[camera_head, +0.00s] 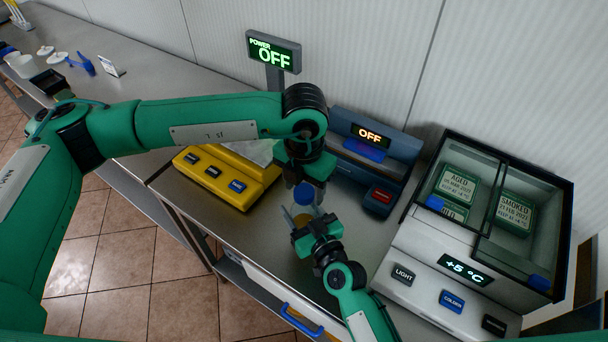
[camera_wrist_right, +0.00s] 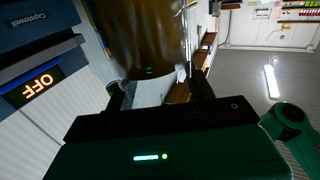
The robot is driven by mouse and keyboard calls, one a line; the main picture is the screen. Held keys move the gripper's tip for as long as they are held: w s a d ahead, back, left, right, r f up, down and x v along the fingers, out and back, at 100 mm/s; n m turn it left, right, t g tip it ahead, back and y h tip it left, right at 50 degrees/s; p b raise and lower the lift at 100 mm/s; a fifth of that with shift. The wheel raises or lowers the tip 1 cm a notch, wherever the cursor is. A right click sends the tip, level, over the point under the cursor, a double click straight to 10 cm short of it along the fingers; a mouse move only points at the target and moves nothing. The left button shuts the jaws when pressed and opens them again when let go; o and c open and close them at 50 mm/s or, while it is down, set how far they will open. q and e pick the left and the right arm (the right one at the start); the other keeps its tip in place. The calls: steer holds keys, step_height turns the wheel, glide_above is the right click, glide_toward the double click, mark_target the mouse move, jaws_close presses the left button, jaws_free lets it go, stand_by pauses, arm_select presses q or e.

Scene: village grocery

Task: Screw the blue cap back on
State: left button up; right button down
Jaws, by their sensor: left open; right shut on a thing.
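The blue cap (camera_head: 304,194) shows in the head view at the top of an upright bottle with amber contents (camera_head: 301,219). I cannot tell how firmly it sits on the neck. My left gripper (camera_head: 304,184) is open, pointing down right above the cap, its fingers close to the cap's upper part. My right gripper (camera_head: 310,222) is shut on the bottle's body from the front, below the cap. In the right wrist view the brown-amber bottle (camera_wrist_right: 140,40) fills the space between the fingers; its top and the cap are out of that view.
A yellow device (camera_head: 228,178) with several buttons stands left of the bottle. A blue device (camera_head: 375,165) with an OFF display stands behind it. A glass-topped cooler (camera_head: 470,250) stands to the right. Bare steel counter (camera_head: 255,238) lies at the front left.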

arm_select(q)
steer(key=shift+f, duration=0.1)
steer(key=c, duration=1)
steer(key=shift+c, duration=0.2)
steer(key=shift+m, duration=0.8)
steer(key=o, duration=1.2)
steer(key=shift+c, duration=0.2)
step_height(320, 180, up, 12)
